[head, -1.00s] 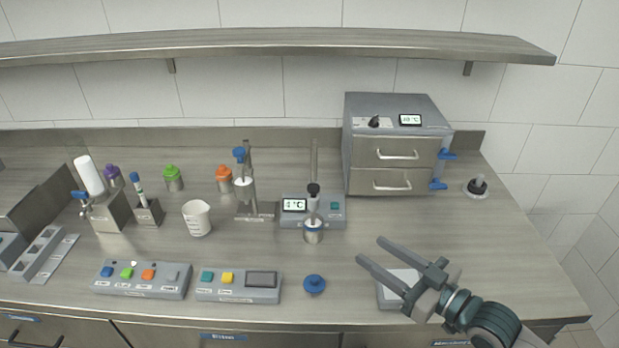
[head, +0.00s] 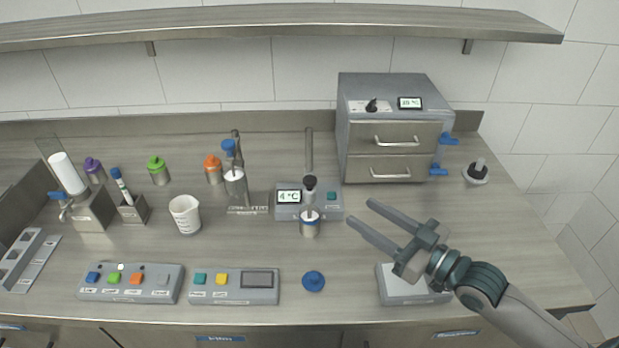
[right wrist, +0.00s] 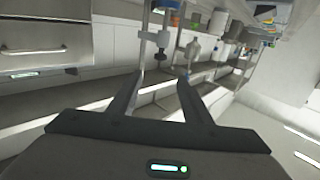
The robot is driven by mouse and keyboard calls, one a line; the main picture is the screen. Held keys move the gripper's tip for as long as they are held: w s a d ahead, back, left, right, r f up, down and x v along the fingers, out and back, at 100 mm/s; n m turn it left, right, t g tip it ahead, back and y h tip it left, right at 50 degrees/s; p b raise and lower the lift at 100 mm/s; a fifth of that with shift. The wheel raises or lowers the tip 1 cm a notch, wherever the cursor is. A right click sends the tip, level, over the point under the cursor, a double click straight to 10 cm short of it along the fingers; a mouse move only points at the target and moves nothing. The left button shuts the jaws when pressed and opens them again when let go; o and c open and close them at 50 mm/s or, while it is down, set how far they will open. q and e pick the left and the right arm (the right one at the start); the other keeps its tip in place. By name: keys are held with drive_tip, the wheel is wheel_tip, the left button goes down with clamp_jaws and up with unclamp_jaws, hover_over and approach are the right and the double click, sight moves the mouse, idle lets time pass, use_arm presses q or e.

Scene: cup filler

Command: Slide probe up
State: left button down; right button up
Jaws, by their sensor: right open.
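The probe (head: 310,184) has a black knob on a thin stem and sits at the upright post of the grey temperature station (head: 334,210), whose display reads 4 °C. Its lower end reaches down to a small metal cup (head: 310,228) in front of the station; the tip is hidden. My right gripper (head: 360,211) is open and empty, to the right of the probe and apart from it, fingers pointing left. In the right wrist view, the open fingers (right wrist: 158,85) point towards posts and stands; I cannot tell for certain which is the probe. My left gripper is not in view.
A grey two-drawer oven (head: 393,130) stands behind my right gripper. A stand with a blue knob (head: 230,150) and a white beaker (head: 185,215) are left of the station. A blue cap (head: 313,281) lies in front. A scale (head: 400,290) lies beneath my right arm.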

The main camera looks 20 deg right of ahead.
sight(313, 181)
drive_tip(key=p+x, duration=0.5)
drive_tip(key=x, duration=1.1)
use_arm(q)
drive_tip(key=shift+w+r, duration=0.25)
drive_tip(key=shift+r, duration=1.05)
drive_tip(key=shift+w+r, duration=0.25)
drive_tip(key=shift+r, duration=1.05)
use_arm(e)
drive_tip(key=shift+w+a, duration=0.25)
drive_tip(key=shift+w, duration=0.25)
drive_tip(key=shift+c, duration=0.4)
